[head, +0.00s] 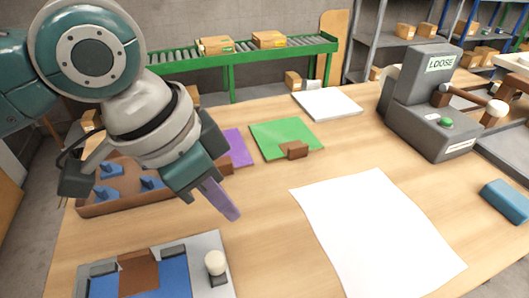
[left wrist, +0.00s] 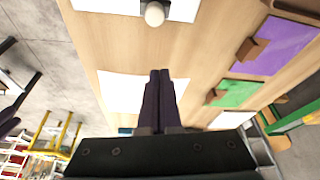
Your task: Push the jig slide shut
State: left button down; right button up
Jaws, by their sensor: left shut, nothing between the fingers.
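The jig (head: 216,247) is a grey plate at the bottom left of the head view, partly cut off by the frame edge. It carries a blue flat area (head: 172,283), a brown block (head: 138,270), dark grey blocks and a white round knob (head: 215,262) on its right side. I cannot tell how far the slide is open. My left gripper (head: 231,212) is shut and empty, above the table beyond the knob. In the left wrist view its fingers (left wrist: 160,76) lie together, below the white knob (left wrist: 154,14) in the picture and apart from it.
A white sheet (head: 370,235) lies right of the jig. Green (head: 285,133) and purple (head: 235,145) mats lie behind, with a brown block (head: 294,150) on the green one. A brown tray (head: 130,207) holds blue parts. A grey machine (head: 425,110) marked LOOSE stands back right.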

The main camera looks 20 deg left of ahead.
aim_at(216, 264)
pick_arm(q)
jog(key=b+x, duration=0.3)
jog(key=x, duration=0.7)
jog(key=shift+s+f, duration=0.15)
jog(key=shift+f, duration=0.1)
jog(key=shift+s+a+r+p, duration=0.3)
jog(key=shift+s+a+p, duration=0.2)
jog(key=shift+s+a, duration=0.8)
jog(key=shift+s, duration=0.1)
